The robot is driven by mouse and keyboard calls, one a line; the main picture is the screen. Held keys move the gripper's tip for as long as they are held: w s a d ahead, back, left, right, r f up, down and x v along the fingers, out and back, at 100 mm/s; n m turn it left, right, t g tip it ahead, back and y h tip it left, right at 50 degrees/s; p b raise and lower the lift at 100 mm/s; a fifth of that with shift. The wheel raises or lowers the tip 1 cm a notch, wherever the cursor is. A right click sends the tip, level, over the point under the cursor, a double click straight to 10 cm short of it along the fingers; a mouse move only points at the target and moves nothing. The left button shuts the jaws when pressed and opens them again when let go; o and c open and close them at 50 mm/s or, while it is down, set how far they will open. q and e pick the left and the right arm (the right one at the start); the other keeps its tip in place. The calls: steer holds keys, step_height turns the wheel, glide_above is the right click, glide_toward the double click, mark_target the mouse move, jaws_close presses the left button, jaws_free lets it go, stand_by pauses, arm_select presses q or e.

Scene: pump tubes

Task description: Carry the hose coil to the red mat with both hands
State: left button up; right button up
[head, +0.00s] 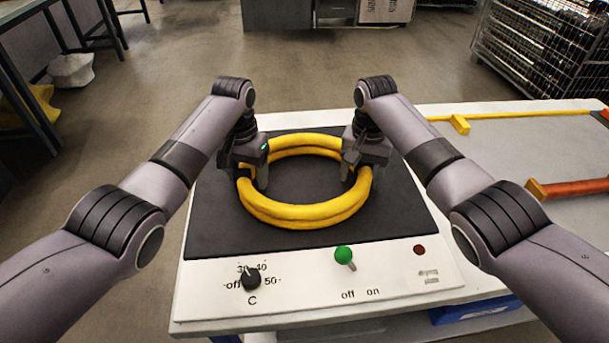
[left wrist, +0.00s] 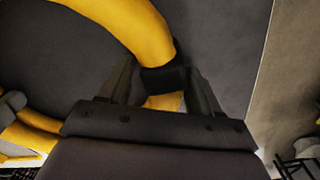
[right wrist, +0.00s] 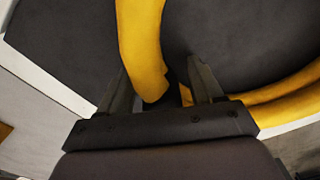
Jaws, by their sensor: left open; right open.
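The yellow hose coil (head: 305,214) lies flat on the dark top of the drying plate (head: 215,230). My left gripper (head: 254,176) is at the coil's left side. In the left wrist view its two open fingers stand on either side of the hose (left wrist: 128,25), by a dark band (left wrist: 165,79). My right gripper (head: 352,168) is at the coil's right side. In the right wrist view its open fingers straddle the hose (right wrist: 141,45). Neither is closed on it. I cannot make out a red mat in these views.
A green-topped switch (head: 343,254) and a black knob (head: 251,279) stick up along the plate's front panel. To the right, a grey surface (head: 500,155) carries yellow strips (head: 515,117) and an orange-red tube (head: 575,188). A wire cage (head: 540,45) stands behind, at the far right.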

arm_select(q)
steer(key=shift+f, duration=0.2)
arm_select(e)
steer(key=shift+f, duration=0.15)
arm_select(q)
steer(key=shift+c, duration=0.4)
arm_select(e)
steer(key=shift+c, duration=0.3)
arm_select(q)
jaws_close()
arm_select(e)
jaws_close()
arm_select(q)
steer(key=shift+r, duration=0.2)
arm_select(e)
steer(key=shift+w, duration=0.1)
arm_select(q)
steer(key=shift+r, duration=0.1)
arm_select(e)
steer(key=shift+r, duration=0.3)
